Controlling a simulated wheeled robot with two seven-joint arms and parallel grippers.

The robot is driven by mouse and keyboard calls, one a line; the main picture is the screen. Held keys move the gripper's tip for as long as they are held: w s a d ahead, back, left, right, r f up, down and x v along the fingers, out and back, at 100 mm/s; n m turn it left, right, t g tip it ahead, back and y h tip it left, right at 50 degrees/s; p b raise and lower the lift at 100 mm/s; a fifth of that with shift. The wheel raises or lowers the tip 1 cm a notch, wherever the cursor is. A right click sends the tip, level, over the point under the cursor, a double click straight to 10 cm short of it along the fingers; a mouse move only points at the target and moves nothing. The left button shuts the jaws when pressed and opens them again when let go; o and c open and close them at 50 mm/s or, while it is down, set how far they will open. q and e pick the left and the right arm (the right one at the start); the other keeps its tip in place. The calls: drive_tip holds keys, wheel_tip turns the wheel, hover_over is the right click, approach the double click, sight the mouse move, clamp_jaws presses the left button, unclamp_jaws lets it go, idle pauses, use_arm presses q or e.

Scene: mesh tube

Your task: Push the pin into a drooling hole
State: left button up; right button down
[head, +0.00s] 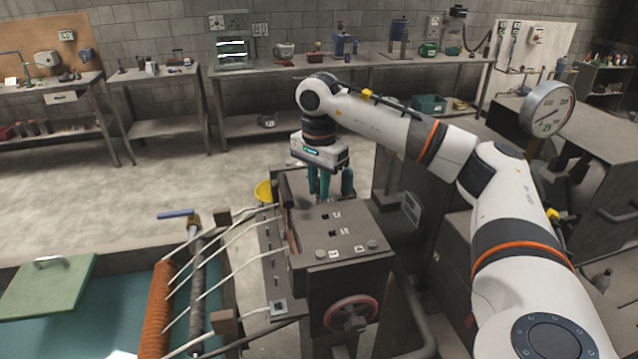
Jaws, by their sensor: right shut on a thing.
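My right gripper (319,184) has teal fingers and points down at the far end of a dark metal block (345,228). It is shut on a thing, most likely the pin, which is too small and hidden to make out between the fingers. The block's top has small dark square openings (325,217) with white labels and a few round studs. Its left side carries a plate (270,262) where several pale tubes (235,235) end. I cannot tell which hole is drooling. My left gripper is out of view.
A teal-floored tank (90,315) with an orange mesh roll (158,310) and a green lid (48,287) is at the lower left. A red handwheel (350,314) sits on the block's front. A pressure gauge (547,108) stands at right.

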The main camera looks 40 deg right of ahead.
drive_tip(key=shift+f+b, duration=0.35)
drive_tip(key=shift+f, duration=0.25)
idle(0.3)
drive_tip(key=c, duration=1.2)
unclamp_jaws()
wheel_tip(320, 180, up, 5)
drive_tip(key=shift+w+b, duration=0.1)
drive_tip(key=shift+b, duration=0.6)
wheel_tip(320, 180, up, 7)
drive_tip(key=shift+r+p, duration=0.1)
drive_tip(key=shift+p, duration=1.15)
